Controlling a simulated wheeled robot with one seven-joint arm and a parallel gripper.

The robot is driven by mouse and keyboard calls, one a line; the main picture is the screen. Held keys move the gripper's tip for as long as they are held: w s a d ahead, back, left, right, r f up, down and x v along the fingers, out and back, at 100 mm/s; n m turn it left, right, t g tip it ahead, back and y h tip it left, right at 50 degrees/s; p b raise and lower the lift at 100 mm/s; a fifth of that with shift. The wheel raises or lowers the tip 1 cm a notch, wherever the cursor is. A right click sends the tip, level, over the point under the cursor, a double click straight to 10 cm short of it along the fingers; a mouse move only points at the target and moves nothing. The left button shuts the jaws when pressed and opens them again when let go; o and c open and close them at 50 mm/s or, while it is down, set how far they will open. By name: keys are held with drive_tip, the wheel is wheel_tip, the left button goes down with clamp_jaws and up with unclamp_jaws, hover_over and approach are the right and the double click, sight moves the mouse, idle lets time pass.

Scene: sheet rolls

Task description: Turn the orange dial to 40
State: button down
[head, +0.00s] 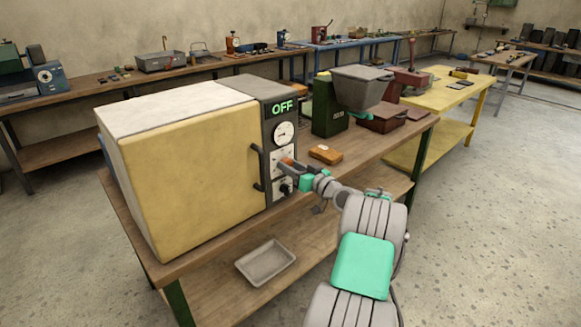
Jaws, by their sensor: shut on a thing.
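The oven-like box (190,165) has a cream-yellow door and a grey control panel (268,110) on its right. The orange dial (287,161) sits on this panel, below a round white gauge (284,133); only a small bit of orange shows. My gripper (288,164) reaches the panel from the right and is shut on the orange dial. The jaws cover most of the dial, so its pointer and scale numbers cannot be read. The green display (283,107) reads OFF.
A dark knob (286,187) is just below my gripper. A dark door handle (258,168) sticks out to its left. An orange-brown block (326,154) lies on the wooden bench to the right, near a hopper machine (360,88). A grey tray (266,263) rests on the lower shelf.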

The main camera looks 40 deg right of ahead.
drive_tip(key=shift+m, duration=0.3)
drive_tip(key=m, duration=1.1)
drive_tip(key=shift+p, duration=0.3)
drive_tip(key=c, duration=0.9)
unclamp_jaws()
drive_tip(key=shift+s, duration=0.1)
drive_tip(key=s, duration=0.7)
drive_tip(key=shift+s+b, duration=0.35)
drive_tip(key=shift+b, duration=0.1)
